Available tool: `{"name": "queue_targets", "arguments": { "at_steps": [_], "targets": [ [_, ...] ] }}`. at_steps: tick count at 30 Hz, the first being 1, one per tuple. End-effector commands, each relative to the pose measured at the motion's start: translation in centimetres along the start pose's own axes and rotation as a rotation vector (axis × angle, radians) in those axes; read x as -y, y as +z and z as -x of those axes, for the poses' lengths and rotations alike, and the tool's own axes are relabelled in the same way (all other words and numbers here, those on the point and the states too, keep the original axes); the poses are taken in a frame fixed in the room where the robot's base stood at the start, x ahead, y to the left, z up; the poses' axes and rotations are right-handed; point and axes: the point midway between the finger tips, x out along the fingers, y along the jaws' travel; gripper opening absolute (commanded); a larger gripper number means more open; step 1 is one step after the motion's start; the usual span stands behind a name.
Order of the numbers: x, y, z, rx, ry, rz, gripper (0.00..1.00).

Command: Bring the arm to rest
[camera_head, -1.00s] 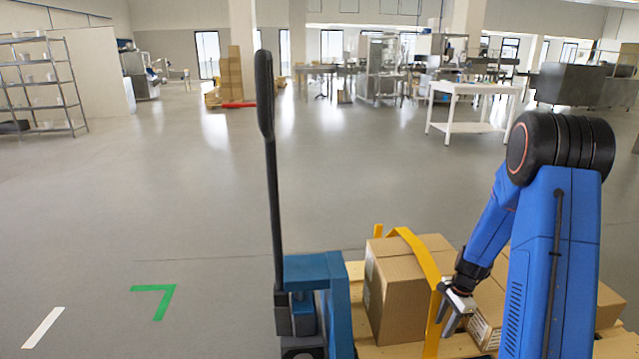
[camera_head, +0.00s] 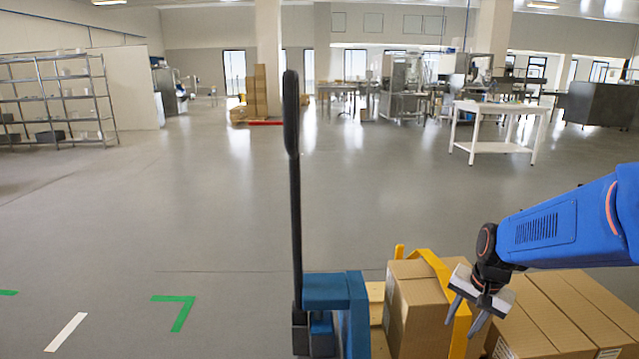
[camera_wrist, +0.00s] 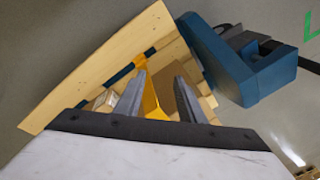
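My gripper (camera_head: 464,317) is open, its two grey fingers spread apart and pointing down. It hangs in front of the yellow curved bar (camera_head: 441,267) at the cardboard boxes, and nothing is held in it. In the wrist view the fingers (camera_wrist: 158,83) stand apart, with the yellow bar (camera_wrist: 150,104) showing in the gap between them. I cannot tell how far the bar is from the fingers. My blue arm reaches in from the right edge of the head view.
Cardboard boxes (camera_head: 413,312) stand on a wooden pallet (camera_head: 376,292) below my gripper. A blue pallet jack (camera_head: 336,289) with a tall black handle (camera_head: 293,190) stands to their left. A white table (camera_head: 499,109) is farther back. The open floor at left is clear.

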Motion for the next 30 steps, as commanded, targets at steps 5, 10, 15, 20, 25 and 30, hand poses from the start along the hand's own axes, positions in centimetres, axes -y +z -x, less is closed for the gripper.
{"name": "queue_targets", "arguments": {
  "at_steps": [5, 10, 15, 20, 25, 30],
  "targets": [
    [-0.3, 3.3, 3.5, -0.042, -0.015, 0.138, 0.36],
    [-1.1, 6.4, 6.3, -0.079, -0.023, 0.266, 0.36],
    [-2.2, 9.4, 8.6, -0.118, -0.028, 0.391, 0.36],
    [-3.5, 12.3, 10.4, -0.155, -0.031, 0.507, 0.36],
    [-5.1, 15.0, 11.8, -0.195, -0.031, 0.621, 0.36],
    [-6.3, 16.7, 12.5, -0.222, -0.028, 0.699, 0.36]
  ]
}}
